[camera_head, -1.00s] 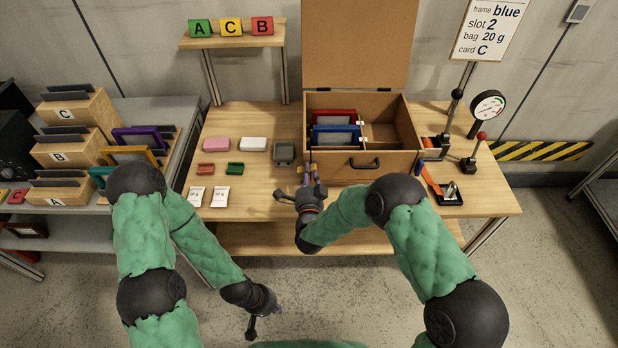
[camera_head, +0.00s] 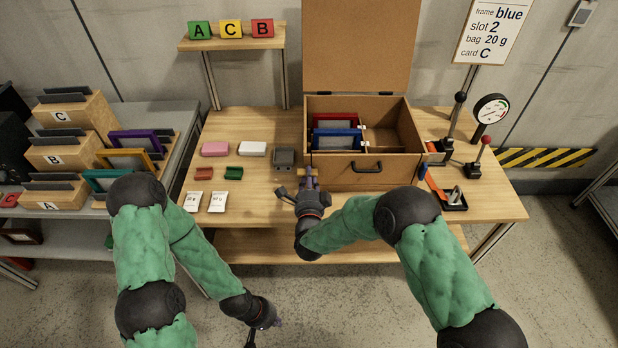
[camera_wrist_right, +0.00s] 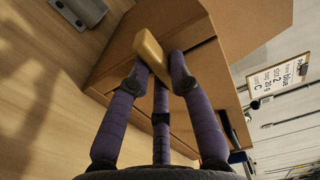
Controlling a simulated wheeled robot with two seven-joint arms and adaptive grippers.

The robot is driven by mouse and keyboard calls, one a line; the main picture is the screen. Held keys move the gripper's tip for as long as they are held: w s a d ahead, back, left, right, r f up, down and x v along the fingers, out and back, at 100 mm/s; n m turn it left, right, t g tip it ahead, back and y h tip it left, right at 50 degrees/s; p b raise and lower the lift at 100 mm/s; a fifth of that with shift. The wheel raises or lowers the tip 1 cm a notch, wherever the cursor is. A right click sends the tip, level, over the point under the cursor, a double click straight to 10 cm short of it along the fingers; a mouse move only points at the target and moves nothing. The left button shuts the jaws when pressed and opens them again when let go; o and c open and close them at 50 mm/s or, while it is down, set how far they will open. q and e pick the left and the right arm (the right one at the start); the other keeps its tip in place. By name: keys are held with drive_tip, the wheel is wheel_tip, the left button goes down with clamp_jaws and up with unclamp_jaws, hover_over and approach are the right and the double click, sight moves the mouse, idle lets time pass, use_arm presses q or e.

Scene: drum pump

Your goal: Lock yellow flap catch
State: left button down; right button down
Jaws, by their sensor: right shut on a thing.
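The yellow flap catch (camera_wrist_right: 152,52) is a small rounded bar at the front of the brown box, in the right wrist view. My right gripper (camera_wrist_right: 160,70) has its purple fingers closed on either side of it. In the head view my right gripper (camera_head: 309,178) is at the left part of the box front and hides most of the catch. The brown box (camera_head: 385,172) has its lid (camera_head: 355,45) standing open. My left gripper (camera_head: 272,324) hangs low, in front of the table and away from the box; its fingers are too small and dark to read.
Inside the box stand a red frame (camera_head: 345,119) and a blue frame (camera_head: 340,132). A black handle (camera_head: 366,167) is on the box front. A grey block (camera_head: 284,157) lies just left of the box. White bags (camera_head: 217,202) lie front left. Levers and a gauge (camera_head: 490,108) stand right.

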drive_tip(key=c, duration=1.1)
unclamp_jaws()
drive_tip(key=shift+d, duration=0.1)
drive_tip(key=s, duration=1.2)
